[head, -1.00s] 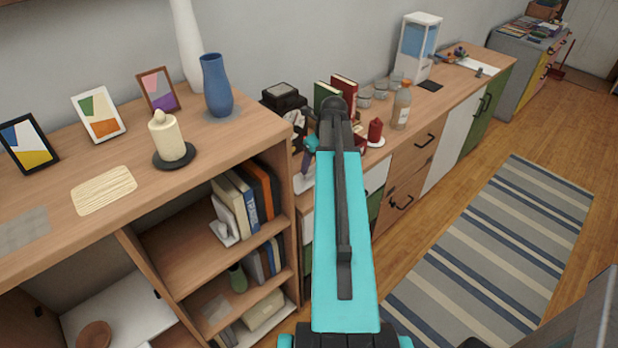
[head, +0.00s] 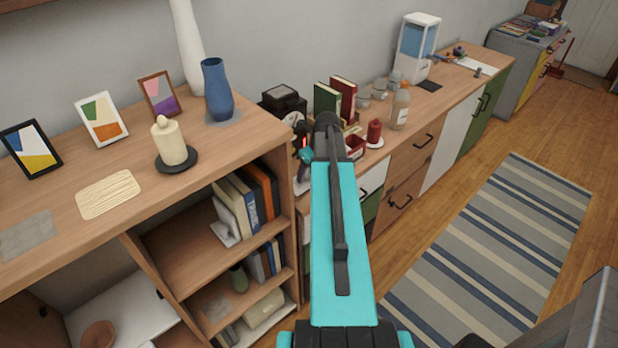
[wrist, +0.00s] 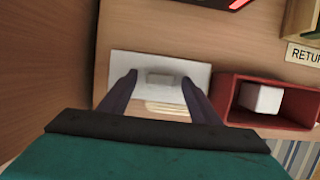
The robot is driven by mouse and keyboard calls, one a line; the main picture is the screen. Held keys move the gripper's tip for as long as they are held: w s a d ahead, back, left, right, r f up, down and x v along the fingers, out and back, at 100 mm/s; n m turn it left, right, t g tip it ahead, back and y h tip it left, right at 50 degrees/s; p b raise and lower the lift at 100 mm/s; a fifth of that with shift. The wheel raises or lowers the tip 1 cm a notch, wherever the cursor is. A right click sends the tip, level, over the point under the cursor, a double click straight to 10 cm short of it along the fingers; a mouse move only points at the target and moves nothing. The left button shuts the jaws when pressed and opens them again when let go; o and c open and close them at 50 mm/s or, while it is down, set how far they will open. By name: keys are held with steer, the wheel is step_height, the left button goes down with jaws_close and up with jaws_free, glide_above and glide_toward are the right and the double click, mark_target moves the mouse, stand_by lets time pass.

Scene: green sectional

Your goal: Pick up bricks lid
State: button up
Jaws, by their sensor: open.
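A white flat rectangular plate with a small raised block in its middle, which looks like the bricks lid (wrist: 150,62), lies on the wood counter in the wrist view. My gripper (wrist: 159,78) is open above it, its two dark fingers on either side of the raised block. Nothing is held. I cannot tell whether the fingertips touch the plate. In the head view my gripper (head: 305,156) is mostly hidden behind my teal arm, and a bit of white shows below it on the lower counter.
A red open box (wrist: 228,98) with a white block (wrist: 261,98) inside stands just right of the plate. A wood side panel (wrist: 45,70) rises at the left. A "RETUR" sign (wrist: 304,54) is at upper right. The tall shelf (head: 275,142) borders the counter.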

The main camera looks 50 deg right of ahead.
steer(key=shift+c, duration=0.4)
steer(key=c, duration=1)
steer(key=shift+r, duration=0.1)
steer(key=shift+c, duration=0.2)
steer(key=shift+r+b, duration=0.85)
steer(key=shift+r, duration=0.8)
steer(key=s+a+b, duration=0.3)
steer(key=s+b, duration=0.1)
steer(key=s, duration=0.6)
steer(key=shift+s+r+b, duration=0.3)
steer(key=shift+s, duration=0.05)
steer(key=shift+b, duration=0.4)
